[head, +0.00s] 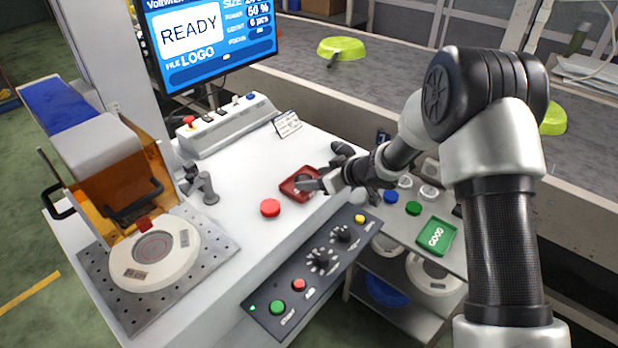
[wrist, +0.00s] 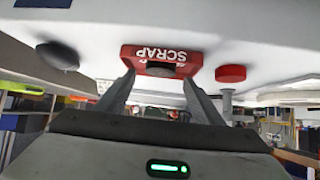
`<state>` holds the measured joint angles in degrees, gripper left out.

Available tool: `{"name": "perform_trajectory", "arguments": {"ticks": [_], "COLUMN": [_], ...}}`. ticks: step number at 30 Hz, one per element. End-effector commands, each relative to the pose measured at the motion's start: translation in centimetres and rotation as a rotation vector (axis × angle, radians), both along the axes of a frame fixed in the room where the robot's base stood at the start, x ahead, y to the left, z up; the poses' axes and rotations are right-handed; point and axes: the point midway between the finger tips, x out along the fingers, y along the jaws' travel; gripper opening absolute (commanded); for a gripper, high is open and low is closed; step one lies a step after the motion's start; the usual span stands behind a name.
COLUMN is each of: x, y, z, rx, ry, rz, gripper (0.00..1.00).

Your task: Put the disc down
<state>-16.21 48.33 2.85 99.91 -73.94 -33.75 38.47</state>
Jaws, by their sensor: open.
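A dark disc (wrist: 160,69) lies at the red SCRAP tray (wrist: 128,56), seen in the wrist view between and beyond my fingertips. The red tray (head: 287,188) also shows in the head view on the white worktop, partly hidden by my gripper. My gripper (head: 312,184) reaches in from the right, low over the tray. In the wrist view my gripper (wrist: 158,82) has its two fingers spread apart, one to each side of the disc, with nothing clamped. I cannot tell whether the fingertips touch the tray.
A red round button (head: 270,207) stands beside the tray. A knobbed control panel (head: 306,262) runs along the worktop's front edge. A green GOOD tray (head: 436,236) lies right. The marking machine holds a pale round piece (head: 155,252) at left. A conveyor (head: 400,75) carries green pans behind.

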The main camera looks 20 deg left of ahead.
Motion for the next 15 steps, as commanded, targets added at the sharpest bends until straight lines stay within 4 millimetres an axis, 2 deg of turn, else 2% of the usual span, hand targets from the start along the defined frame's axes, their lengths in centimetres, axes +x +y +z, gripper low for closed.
{"name": "perform_trajectory", "arguments": {"ticks": [1, 6, 15], "x": [-0.3, -1.7, -3.1], "y": [-1.0, -3.5, -5.9], "z": [1.2, 3.3, 5.1], "rx": [0.002, 0.001, 0.000], "ry": [-0.001, -0.001, 0.001], "rz": [-0.004, -0.002, -0.001], "gripper": [0.61, 0.61, 0.61]}}
